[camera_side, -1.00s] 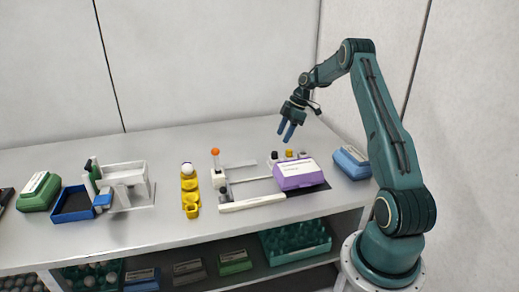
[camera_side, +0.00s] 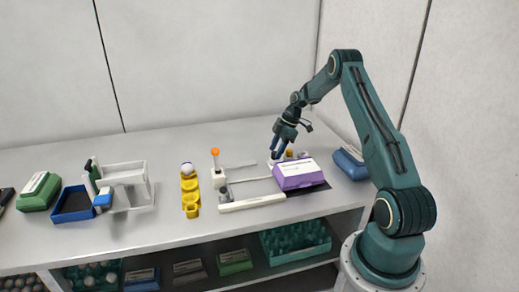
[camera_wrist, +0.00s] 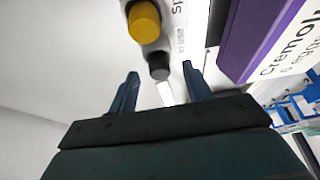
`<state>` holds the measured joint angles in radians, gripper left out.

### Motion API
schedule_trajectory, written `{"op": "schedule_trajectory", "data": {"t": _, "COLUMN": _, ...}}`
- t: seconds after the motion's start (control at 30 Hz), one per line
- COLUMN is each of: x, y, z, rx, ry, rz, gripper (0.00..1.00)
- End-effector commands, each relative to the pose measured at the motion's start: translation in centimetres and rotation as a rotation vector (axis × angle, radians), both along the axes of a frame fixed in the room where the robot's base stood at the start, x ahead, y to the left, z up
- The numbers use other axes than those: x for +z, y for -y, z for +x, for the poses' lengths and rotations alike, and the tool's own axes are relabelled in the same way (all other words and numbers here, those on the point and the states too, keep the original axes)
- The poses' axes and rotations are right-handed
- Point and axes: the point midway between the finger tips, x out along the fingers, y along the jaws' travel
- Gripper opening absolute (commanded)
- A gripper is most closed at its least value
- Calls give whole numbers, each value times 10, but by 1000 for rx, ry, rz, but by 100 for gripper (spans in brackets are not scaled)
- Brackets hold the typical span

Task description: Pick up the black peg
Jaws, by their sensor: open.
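The black peg (camera_wrist: 159,70) shows in the wrist view as a dark round top standing in a white holder (camera_wrist: 179,28). My gripper (camera_wrist: 160,80) is open, with one finger on each side of the peg's position and clear space between each finger and the peg. In the side view my gripper (camera_side: 278,155) is low over the holder and its fingers hide most of the black peg. Whether the fingertips reach down beside the peg is hard to tell.
A yellow peg (camera_wrist: 144,22) stands close beyond the black one. A purple box (camera_side: 298,174) is just right of the holder, and a blue box (camera_side: 351,163) is farther right. An orange-topped item (camera_side: 215,153) and a yellow egg holder (camera_side: 190,184) stand to the left.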

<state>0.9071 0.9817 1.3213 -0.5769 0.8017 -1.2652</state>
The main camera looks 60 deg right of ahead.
Motion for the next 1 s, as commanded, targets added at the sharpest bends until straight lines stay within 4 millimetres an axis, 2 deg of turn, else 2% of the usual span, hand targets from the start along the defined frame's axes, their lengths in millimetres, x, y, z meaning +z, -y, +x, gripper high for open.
{"op": "schedule_trajectory", "data": {"t": 0.13, "x": -6, "y": -2, "z": 2, "rx": 1, "ry": 0, "rz": 0, "gripper": 49}}
{"op": "schedule_trajectory", "data": {"t": 0.6, "x": -6, "y": -2, "z": 2, "rx": 0, "ry": 0, "rz": 0, "gripper": 49}}
{"op": "schedule_trajectory", "data": {"t": 0.67, "x": -6, "y": -2, "z": 2, "rx": 0, "ry": 0, "rz": 0, "gripper": 40}}
{"op": "schedule_trajectory", "data": {"t": 0.8, "x": -6, "y": -2, "z": 2, "rx": 0, "ry": 0, "rz": 0, "gripper": 12}}
{"op": "schedule_trajectory", "data": {"t": 0.87, "x": -6, "y": -2, "z": 2, "rx": 0, "ry": 0, "rz": 0, "gripper": 2}}
{"op": "schedule_trajectory", "data": {"t": 1.0, "x": -6, "y": -2, "z": 2, "rx": 0, "ry": 1, "rz": -1, "gripper": 2}}
